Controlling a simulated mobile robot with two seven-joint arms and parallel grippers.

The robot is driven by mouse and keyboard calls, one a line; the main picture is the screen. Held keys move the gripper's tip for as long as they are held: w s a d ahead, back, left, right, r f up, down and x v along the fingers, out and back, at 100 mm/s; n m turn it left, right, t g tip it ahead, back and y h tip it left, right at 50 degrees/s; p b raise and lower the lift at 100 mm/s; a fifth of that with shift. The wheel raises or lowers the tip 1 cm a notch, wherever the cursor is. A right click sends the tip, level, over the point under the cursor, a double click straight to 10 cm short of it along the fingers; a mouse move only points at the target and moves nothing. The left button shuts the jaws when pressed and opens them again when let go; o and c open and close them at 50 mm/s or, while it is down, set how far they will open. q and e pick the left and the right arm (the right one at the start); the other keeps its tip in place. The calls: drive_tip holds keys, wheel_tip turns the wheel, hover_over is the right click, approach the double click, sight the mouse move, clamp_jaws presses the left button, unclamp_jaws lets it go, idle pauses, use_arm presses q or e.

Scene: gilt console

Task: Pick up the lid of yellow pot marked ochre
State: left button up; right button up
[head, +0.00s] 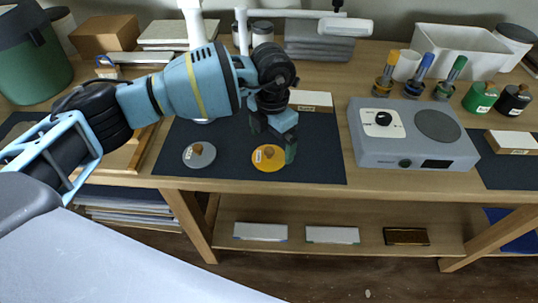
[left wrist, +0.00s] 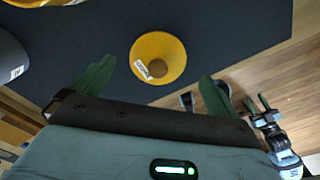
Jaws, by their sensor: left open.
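The yellow pot (head: 269,161) sits on the dark mat, seen from above with a brown round knob (left wrist: 158,68) and a white label on its top.
A grey pot (head: 199,157) with a similar knob stands left of the yellow one on the dark mat (head: 320,165). A grey device (head: 412,152) with a dial is to the right. A small white-topped box (head: 311,100) lies behind the gripper. The mat's front right is clear.

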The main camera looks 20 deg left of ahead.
sight(270, 149)
use_arm(q)
drive_tip(key=shift+a+f, duration=0.1)
drive_tip(key=shift+f, duration=1.8)
drive_tip(key=c, duration=1.1)
